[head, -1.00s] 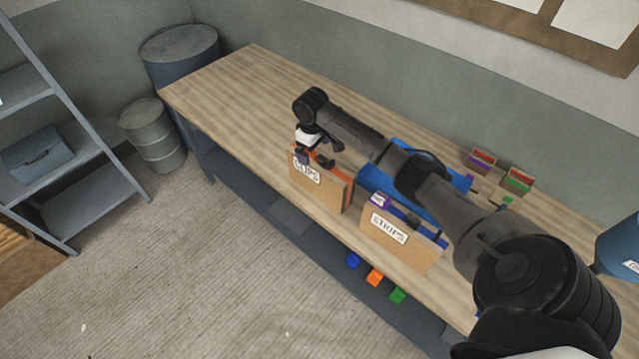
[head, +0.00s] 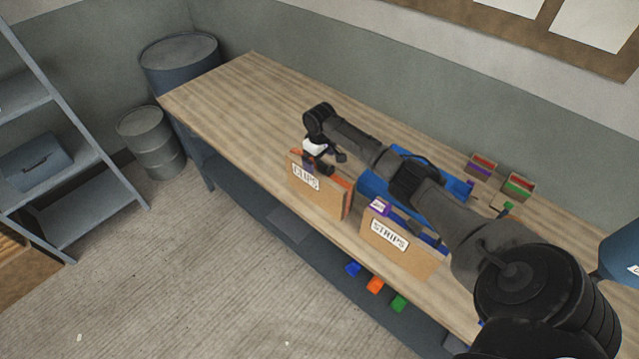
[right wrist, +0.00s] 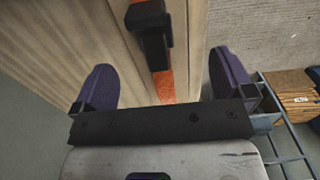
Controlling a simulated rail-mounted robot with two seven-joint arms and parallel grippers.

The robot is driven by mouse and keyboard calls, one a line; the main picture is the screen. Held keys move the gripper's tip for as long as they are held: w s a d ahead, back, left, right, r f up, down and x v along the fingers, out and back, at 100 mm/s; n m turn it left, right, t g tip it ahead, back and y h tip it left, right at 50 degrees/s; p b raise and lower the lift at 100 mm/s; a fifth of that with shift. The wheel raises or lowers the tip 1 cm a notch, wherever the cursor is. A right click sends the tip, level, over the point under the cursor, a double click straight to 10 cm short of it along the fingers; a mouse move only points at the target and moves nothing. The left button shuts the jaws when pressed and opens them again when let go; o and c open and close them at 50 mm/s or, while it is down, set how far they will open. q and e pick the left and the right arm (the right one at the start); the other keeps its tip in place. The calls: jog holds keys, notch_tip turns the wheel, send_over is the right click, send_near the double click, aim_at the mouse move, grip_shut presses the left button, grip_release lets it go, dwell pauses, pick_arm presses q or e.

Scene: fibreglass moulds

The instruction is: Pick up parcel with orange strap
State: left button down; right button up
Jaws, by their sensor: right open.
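The parcel with the orange strap is a narrow tan box (head: 318,196) with a white label reading CLIPS, upright near the front edge of the workbench. Its orange strap (head: 347,186) shows at the top right. In the right wrist view the orange strap (right wrist: 166,86) runs between my finger lines, with a black block (right wrist: 149,30) above it. My right gripper (head: 320,163) is over the parcel's top, open and empty. Its purple fingers show apart in the right wrist view (right wrist: 165,82). Contact with the parcel cannot be told. My left gripper is out of view.
A similar box labelled STRIPS (head: 398,245) with a blue strap stands to the right. A blue tray (head: 372,188) lies behind, partly under my arm. Two small open boxes (head: 482,166) (head: 518,187) stand at the back. The workbench's left part (head: 235,95) is clear.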

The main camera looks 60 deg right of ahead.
aim_at(319, 162)
jog(key=shift+w+d+f, duration=0.1)
jog(key=shift+d+f, duration=0.05)
jog(key=shift+f, duration=2.3)
jog(key=shift+c, duration=0.4)
jog(key=c, duration=1.5)
jog(key=shift+r, duration=0.1)
jog(key=shift+c, duration=0.5)
jog(key=shift+r, duration=0.1)
